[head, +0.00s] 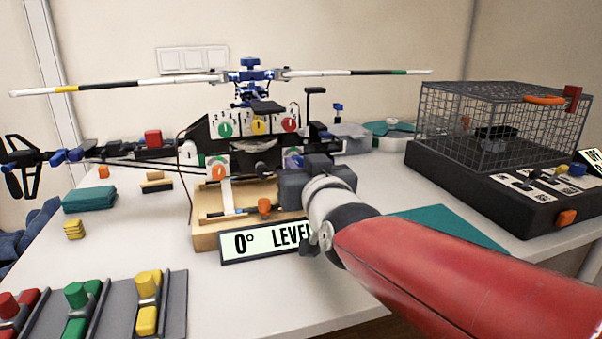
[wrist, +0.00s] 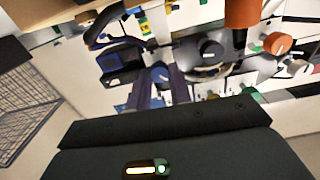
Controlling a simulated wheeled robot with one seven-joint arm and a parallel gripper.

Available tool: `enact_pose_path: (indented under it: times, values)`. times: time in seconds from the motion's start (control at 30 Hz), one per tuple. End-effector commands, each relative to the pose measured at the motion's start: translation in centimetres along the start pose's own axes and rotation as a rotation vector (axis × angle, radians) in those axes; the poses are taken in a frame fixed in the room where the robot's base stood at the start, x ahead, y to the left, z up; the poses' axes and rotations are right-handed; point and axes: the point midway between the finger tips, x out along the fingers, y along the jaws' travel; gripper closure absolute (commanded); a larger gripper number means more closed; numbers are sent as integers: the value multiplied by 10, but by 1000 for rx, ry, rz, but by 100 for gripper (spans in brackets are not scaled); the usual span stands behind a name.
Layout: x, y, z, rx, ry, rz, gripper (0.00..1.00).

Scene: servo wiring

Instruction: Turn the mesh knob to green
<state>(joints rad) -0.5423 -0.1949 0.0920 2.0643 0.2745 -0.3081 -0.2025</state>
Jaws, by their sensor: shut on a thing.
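Another dial with orange and green (head: 217,167) sits at the panel's lower left.
Green (head: 224,129), yellow (head: 259,125) and red (head: 290,125) round dials line the upper panel. A "0° LEVEL" sign (head: 265,243) stands in front. A wire cage (head: 500,125) on a black box is at right.

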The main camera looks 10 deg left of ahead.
Motion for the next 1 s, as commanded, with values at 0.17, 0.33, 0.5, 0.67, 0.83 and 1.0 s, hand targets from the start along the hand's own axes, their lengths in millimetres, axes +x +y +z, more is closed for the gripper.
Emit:
enact_pose_path:
  times: [0.17,0.33,0.5,0.67,0.83,1.0]
  values:
    - [0,1,5,133,5,1,100]
    - [0,1,5,287,3,0,100]
    - [0,1,4,436,3,0,100]
    - [0,1,3,559,2,0,100]
    - [0,1,2,660,1,0,100]
    - [0,1,1,725,1,-1,100]
